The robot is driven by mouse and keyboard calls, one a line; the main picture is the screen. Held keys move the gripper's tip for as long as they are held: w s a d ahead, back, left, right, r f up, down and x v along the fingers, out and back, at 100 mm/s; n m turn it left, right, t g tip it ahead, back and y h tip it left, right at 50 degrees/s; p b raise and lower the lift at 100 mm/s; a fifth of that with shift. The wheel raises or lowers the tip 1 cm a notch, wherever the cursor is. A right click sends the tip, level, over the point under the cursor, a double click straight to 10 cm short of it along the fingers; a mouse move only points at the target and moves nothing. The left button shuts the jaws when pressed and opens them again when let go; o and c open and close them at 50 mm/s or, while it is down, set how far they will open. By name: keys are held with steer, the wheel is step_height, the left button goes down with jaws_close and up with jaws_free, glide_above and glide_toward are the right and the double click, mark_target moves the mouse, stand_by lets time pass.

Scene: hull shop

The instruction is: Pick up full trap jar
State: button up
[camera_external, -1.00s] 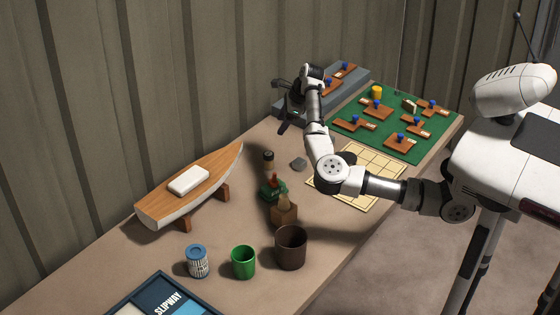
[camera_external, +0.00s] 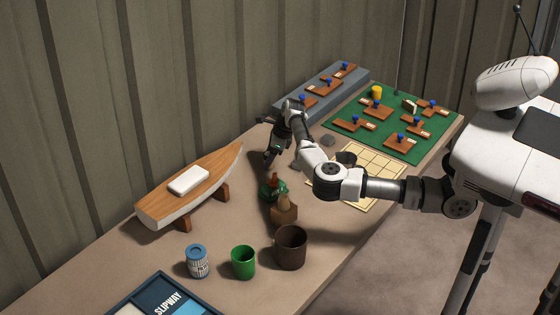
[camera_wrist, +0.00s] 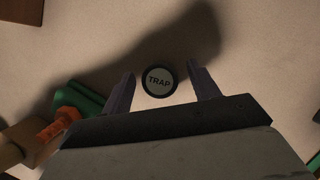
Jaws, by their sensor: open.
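The trap jar (camera_wrist: 159,79) shows in the wrist view as a round dark lid with a pale disc reading TRAP, seen from above. Its sides and contents are hidden. My gripper (camera_wrist: 163,84) is open, with one finger to each side of the lid in that view. I cannot tell how far the fingertips are above the lid. In the external view my gripper (camera_external: 271,157) points down over the table behind the green block, and it hides the jar there.
Close by stand a green block with a red top (camera_external: 271,189) and a wooden block holding a bottle (camera_external: 284,212). A boat hull model (camera_external: 165,205) stands to the left. A brown cup (camera_external: 291,248), green cup (camera_external: 243,262) and blue-lidded can (camera_external: 197,262) are at the front.

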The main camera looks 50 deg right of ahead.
steer(key=shift+x, duration=1.05)
steer(key=c, duration=1.1)
steer(key=shift+r, duration=0.15)
